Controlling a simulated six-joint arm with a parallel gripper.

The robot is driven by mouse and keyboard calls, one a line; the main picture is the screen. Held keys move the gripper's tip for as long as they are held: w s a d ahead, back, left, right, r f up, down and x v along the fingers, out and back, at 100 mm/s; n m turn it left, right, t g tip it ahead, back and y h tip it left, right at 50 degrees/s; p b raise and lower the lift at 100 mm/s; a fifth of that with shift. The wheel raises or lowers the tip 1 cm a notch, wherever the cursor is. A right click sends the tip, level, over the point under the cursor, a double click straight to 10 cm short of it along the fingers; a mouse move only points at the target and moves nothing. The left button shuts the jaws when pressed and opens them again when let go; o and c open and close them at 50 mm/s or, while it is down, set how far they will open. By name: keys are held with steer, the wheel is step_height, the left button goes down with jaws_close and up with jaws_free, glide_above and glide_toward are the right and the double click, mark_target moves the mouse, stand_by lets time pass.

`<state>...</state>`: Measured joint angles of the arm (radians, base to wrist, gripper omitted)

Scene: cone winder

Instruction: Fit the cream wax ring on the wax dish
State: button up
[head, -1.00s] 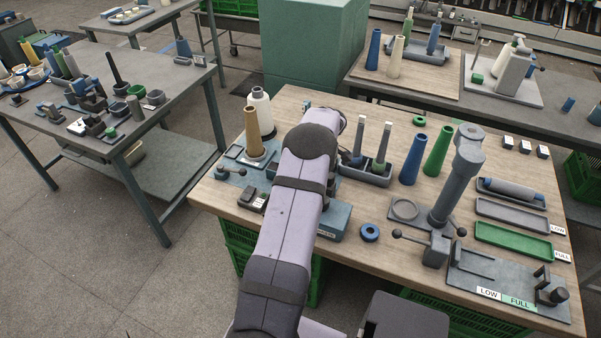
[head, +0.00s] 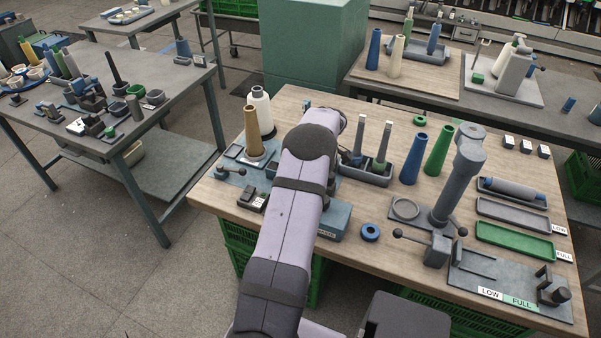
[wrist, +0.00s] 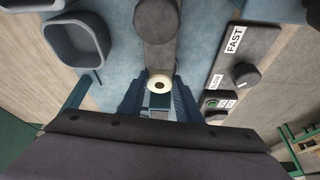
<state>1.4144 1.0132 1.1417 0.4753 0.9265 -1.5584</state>
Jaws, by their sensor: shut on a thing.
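My gripper (wrist: 158,99) is shut on the cream wax ring (wrist: 159,83), a small pale ring with a dark centre, seen in the wrist view between the blue fingers. A grey rounded arm-like part (wrist: 156,22) of the machine lies just beyond the ring; whether the two touch is unclear. I cannot pick out the wax dish for certain; it may be hidden under the ring or the fingers. In the head view my own arm covers the gripper and the ring.
A square blue-grey cup (wrist: 52,42) stands left of the fingers in the wrist view. A grey control box with a dark knob (wrist: 245,75) and a FAST label is at the right. In the head view a tan cone (head: 253,132) and a blue ring (head: 370,232) flank my arm.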

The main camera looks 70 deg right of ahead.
steer(key=shift+f+b, duration=0.65)
steer(key=shift+b, duration=0.25)
stand_by(1.1)
stand_by(0.4)
steer(key=o, duration=1.6)
steer(key=shift+c, duration=0.2)
steer(key=shift+r, duration=0.15)
steer(key=shift+r+p, duration=2.1)
steer(key=shift+r, duration=1.85)
